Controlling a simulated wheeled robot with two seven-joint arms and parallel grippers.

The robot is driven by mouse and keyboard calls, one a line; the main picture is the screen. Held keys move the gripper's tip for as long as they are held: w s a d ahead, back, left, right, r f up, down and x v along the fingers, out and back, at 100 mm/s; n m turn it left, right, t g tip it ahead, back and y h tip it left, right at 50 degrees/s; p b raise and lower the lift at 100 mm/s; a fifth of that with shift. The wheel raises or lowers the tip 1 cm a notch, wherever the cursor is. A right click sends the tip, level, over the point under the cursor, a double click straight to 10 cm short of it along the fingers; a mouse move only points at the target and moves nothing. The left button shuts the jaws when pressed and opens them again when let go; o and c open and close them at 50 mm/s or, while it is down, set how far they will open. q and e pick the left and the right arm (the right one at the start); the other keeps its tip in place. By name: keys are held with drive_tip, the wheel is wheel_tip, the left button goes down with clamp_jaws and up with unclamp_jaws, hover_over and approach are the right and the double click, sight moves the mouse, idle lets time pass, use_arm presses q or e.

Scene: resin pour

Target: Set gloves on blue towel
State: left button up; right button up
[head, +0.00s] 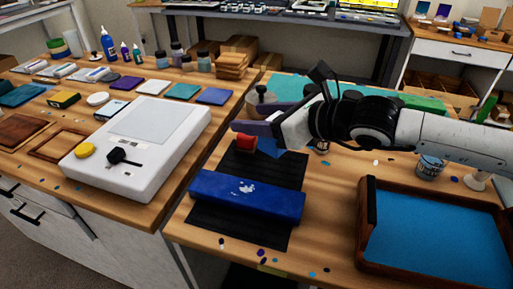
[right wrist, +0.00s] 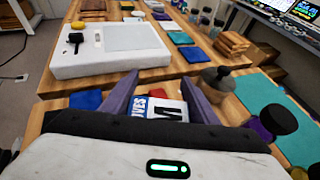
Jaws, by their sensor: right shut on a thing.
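The blue towel (head: 235,199) appears as a thick folded blue bundle with a white mark, lying on a black ribbed mat (head: 212,223). A blue patch to the left in the right wrist view (right wrist: 87,100) appears to be it. My right gripper (head: 243,118) is beyond the towel, pointing left. Its purple fingers are shut on the gloves, a pack with a white and blue lettered face (right wrist: 158,108). In the head view the fingers hide much of the pack; red and blue parts (head: 270,147) show below them. My left gripper is not in view.
A white box-shaped device (head: 140,135) stands on the left table. A wooden tray with a blue floor (head: 430,245) is at the right. A dark-knobbed weight (head: 261,97) stands behind the gripper. A gap separates the two tables; small coloured chips lie near the front edge.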

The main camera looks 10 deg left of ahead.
sight(253, 141)
drive_tip(key=shift+s+f, duration=0.1)
drive_tip(key=shift+f, duration=2.95)
drive_tip(key=shift+f+b, duration=0.15)
drive_tip(key=shift+b, duration=0.2)
drive_tip(key=o, duration=1)
